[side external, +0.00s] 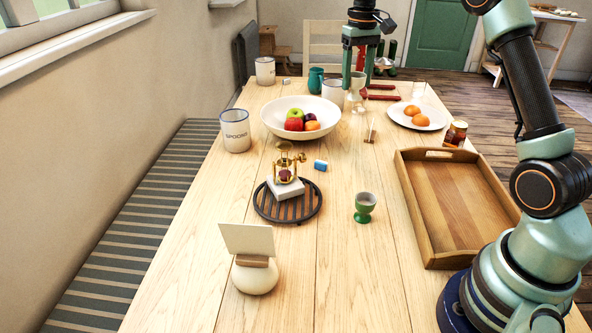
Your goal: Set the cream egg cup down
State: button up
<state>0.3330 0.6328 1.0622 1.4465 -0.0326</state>
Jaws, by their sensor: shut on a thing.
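My gripper (358,82) points down over the far part of the table. It is shut on the cream egg cup (356,96), with one finger on each side of the cup's bowl. The cup is upright. Its foot is at or just above the tabletop; I cannot tell if it touches. A green egg cup (365,208) stands apart on the near middle of the table.
A fruit bowl (272,122) and a white mug (331,91) are close on the left. A plate with orange fruit (430,118) and a small jar (456,133) are on the right. A wooden tray (411,205) is nearer. Bare table (345,260) lies in front.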

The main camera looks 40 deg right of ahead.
jog(key=shift+m, duration=0.6)
jog(key=shift+s+d+f, duration=0.2)
jog(key=shift+d+f, duration=0.4)
jog(key=shift+f, duration=2.75)
jog(key=shift+s+d+f, duration=0.2)
jog(key=shift+d+f, duration=0.45)
jog(key=shift+f, duration=2.65)
jog(key=shift+s+d+f, duration=0.2)
jog(key=shift+d+f, duration=0.4)
jog(key=shift+f, duration=2.75)
jog(key=shift+f, duration=0.15)
jog(key=o, duration=1.4)
